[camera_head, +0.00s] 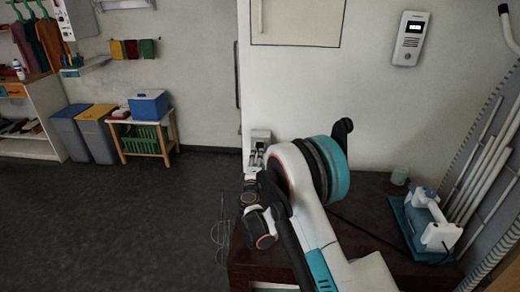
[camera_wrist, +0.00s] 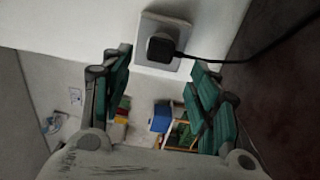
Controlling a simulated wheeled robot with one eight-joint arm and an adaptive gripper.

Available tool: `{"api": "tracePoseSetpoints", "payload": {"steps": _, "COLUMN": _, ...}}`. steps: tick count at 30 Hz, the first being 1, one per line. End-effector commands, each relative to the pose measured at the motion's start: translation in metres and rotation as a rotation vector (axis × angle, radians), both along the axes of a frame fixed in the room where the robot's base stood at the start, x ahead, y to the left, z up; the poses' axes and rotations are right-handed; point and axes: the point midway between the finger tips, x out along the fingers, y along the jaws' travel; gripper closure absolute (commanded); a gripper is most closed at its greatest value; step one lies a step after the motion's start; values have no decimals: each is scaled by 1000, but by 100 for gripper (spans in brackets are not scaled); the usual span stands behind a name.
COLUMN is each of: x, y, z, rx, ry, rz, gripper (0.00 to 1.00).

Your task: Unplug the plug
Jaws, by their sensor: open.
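The plug (camera_wrist: 161,47) is black and sits in a pale square wall socket (camera_wrist: 150,26) in the wrist view. A black cord (camera_wrist: 262,52) runs from it to the right. My gripper (camera_wrist: 160,66) is open, with one green-padded finger on each side, and the plug is near the gap between the fingertips. I cannot tell whether a finger touches it. In the head view the socket (camera_head: 260,137) shows on the white wall just beyond my arm; the plug itself is largely hidden there by my gripper.
Pipes (camera_head: 482,160) lean at the right. Bins (camera_head: 98,131) and a wooden stand (camera_head: 143,138) are far left, with open floor before them.

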Motion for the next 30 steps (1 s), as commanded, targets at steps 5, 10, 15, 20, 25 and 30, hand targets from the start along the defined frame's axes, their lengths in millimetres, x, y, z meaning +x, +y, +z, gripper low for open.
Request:
{"api": "tracePoseSetpoints", "payload": {"steps": 5, "x": -1, "y": 2, "z": -3, "rx": -7, "ry": -3, "rz": 5, "gripper": 45}}
{"api": "tracePoseSetpoints", "payload": {"steps": 10, "x": -1, "y": 2, "z": -3, "rx": -6, "ry": -3, "rz": 4, "gripper": 45}}
{"api": "tracePoseSetpoints", "payload": {"steps": 15, "x": 4, "y": 2, "z": -3, "rx": -5, "ry": -3, "rz": 4, "gripper": 45}}
{"api": "tracePoseSetpoints", "payload": {"steps": 20, "x": 18, "y": 1, "z": -3, "rx": -5, "ry": -3, "rz": 3, "gripper": 45}}
{"api": "tracePoseSetpoints", "payload": {"steps": 25, "x": 41, "y": 0, "z": -3, "rx": -5, "ry": -3, "rz": 3, "gripper": 45}}
{"api": "tracePoseSetpoints", "payload": {"steps": 30, "x": 63, "y": -1, "z": -3, "rx": -5, "ry": -2, "rz": 3, "gripper": 45}}
